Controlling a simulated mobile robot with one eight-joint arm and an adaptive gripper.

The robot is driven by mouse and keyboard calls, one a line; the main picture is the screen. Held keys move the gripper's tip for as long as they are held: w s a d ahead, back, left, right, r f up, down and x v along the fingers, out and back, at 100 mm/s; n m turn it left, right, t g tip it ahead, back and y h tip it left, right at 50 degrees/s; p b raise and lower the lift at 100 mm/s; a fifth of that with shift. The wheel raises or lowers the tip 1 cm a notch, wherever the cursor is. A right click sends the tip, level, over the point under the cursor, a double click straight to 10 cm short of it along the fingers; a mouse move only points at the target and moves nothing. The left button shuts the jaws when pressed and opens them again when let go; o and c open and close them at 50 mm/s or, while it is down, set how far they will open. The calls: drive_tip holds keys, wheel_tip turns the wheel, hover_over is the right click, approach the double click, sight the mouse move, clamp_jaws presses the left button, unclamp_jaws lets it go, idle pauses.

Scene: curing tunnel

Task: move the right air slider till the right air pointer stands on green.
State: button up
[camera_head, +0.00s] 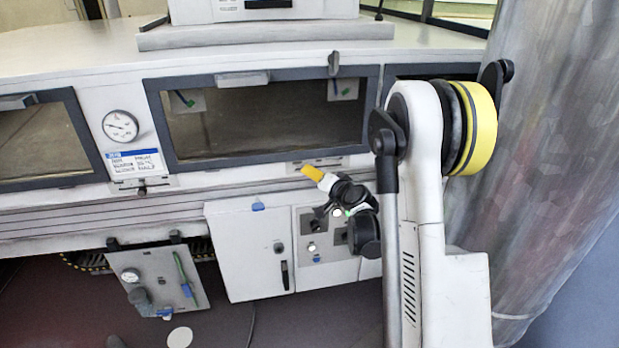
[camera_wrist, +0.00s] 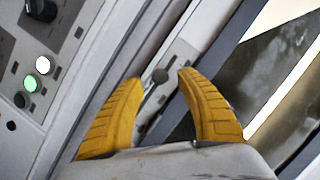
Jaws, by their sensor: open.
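The right air slider shows as a plate with a slot (camera_head: 330,161) below the middle window in the head view. In the wrist view its dark round knob (camera_wrist: 160,75) stands on the pale slotted plate (camera_wrist: 182,54). My gripper (camera_head: 305,169) is at this plate in the head view. In the wrist view my gripper (camera_wrist: 160,79) is open, with one yellow finger on each side of the knob. I cannot tell whether either finger touches it. I cannot make out the right air pointer or its green mark; my arm covers part of the panel right of the window.
A round gauge (camera_head: 120,125) sits left of the window, above a label and another slider (camera_head: 142,189). Below my gripper is a control box with knobs and lit buttons (camera_head: 312,246), also in the wrist view (camera_wrist: 30,84). A white cabinet door (camera_head: 250,255) is beside it.

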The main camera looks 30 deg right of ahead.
drive_tip(key=shift+b+x, duration=0.4)
drive_tip(key=shift+x, duration=1.4)
drive_tip(key=shift+c, duration=0.2)
clamp_jaws()
drive_tip(key=d, duration=0.1)
drive_tip(key=s+d, duration=0.1)
drive_tip(key=d, duration=0.1)
drive_tip(key=shift+d, duration=0.2)
drive_tip(key=shift+o, duration=0.2)
unclamp_jaws()
